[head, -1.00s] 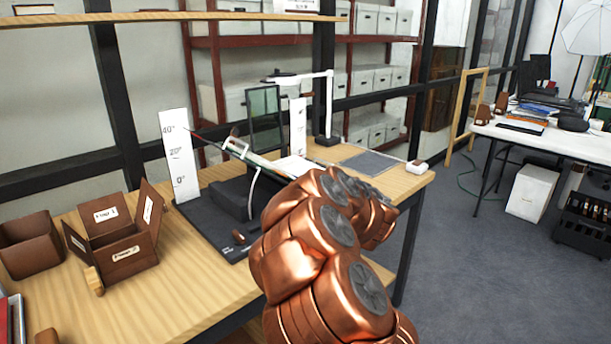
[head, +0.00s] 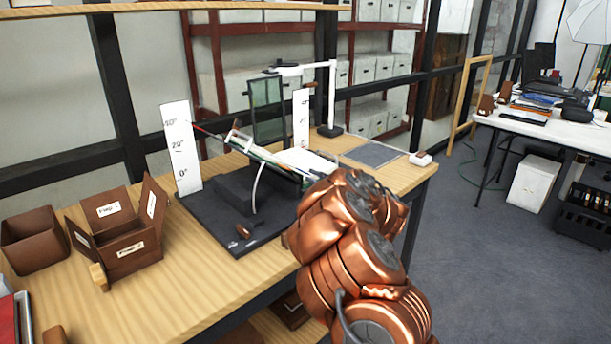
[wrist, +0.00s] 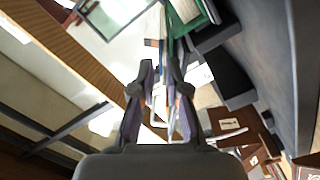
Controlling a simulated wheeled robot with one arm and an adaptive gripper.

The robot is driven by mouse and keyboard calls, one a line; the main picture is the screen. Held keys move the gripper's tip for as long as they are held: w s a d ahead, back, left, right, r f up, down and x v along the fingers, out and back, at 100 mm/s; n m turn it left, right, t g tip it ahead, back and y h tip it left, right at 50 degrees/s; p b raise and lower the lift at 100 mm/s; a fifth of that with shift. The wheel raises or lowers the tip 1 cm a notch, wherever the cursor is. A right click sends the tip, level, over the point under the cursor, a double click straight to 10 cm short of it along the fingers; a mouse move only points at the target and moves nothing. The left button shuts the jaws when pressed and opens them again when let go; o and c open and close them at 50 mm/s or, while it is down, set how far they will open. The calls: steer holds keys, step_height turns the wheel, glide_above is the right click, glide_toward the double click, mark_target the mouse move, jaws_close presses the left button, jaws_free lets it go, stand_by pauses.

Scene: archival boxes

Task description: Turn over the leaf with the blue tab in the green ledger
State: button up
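The open ledger (head: 309,160) lies tilted on a black cradle (head: 236,190) on the wooden bench in the head view. Its pages are white, and thin green edging shows at its left. In the wrist view, a green cover edge (wrist: 186,22) and white pages show beyond the fingers. I cannot clearly make out the blue tab. My copper arm hides the ledger's near right side and my gripper in the head view. In the wrist view, my gripper (wrist: 160,66) is open, with a gap between its fingertips and nothing clearly held there.
White angle boards (head: 181,150) and (head: 301,120) flank the cradle, with a dark glass panel (head: 268,110) behind. A white lamp stand (head: 331,98) rises farther back. Brown boxes (head: 132,253) and (head: 33,238) stand at left. A grey mat (head: 374,155) lies at the bench's far right.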

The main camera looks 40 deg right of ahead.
steer(key=shift+w, duration=1.6)
steer(key=shift+c, duration=0.3)
jaws_close()
steer(key=shift+r+p, duration=0.1)
steer(key=shift+p, duration=0.25)
